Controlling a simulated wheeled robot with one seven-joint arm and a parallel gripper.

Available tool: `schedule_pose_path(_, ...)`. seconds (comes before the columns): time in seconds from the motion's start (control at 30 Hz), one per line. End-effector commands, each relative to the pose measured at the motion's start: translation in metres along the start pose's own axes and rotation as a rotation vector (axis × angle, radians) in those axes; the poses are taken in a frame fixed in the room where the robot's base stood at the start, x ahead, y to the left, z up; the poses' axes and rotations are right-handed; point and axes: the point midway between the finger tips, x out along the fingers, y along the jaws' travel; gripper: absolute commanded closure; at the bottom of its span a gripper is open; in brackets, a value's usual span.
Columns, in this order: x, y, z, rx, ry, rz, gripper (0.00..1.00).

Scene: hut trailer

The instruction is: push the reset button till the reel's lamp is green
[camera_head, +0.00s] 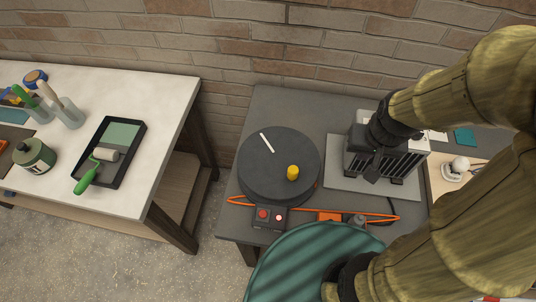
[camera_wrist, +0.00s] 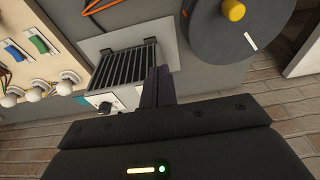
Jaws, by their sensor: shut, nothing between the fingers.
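The dark round reel (camera_head: 262,170), with a yellow knob (camera_head: 292,173) and a white stripe on top, lies on the grey table. It also shows at the top of the wrist view (camera_wrist: 222,35). In front of it sits a small dark box (camera_head: 268,225) with two round red parts, one (camera_head: 263,214) and a brighter one (camera_head: 278,216); I cannot tell surely which is the button and which the lamp. No green lamp shows there.
The ribbed unit (camera_wrist: 122,68) stands on a light plate. An orange cable (camera_head: 240,201) runs along the table's front. A board with bulbs (camera_wrist: 35,92) and switches is beside it. A white table (camera_head: 90,90) with painting tools stands left, across a gap. A green round seat (camera_head: 310,262) is in front.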

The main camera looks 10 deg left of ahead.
Motion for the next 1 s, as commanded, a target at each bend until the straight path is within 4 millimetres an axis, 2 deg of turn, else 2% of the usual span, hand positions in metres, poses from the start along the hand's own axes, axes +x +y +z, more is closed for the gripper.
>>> schedule_pose_path(0.13,0.009,-0.016,0.005,-0.073,-0.047,0.001,1.00)
schedule_pose_path(0.27,0.023,-0.043,0.018,-0.215,-0.138,0.016,1.00)
schedule_pose_path(0.6,0.058,-0.116,0.065,-0.718,-0.362,0.182,1.00)
schedule_pose_path(0.8,0.074,-0.154,0.087,-1.013,-0.389,0.327,1.00)
schedule_pose_path(1.0,0.087,-0.198,0.108,-1.284,-0.324,0.467,1.00)
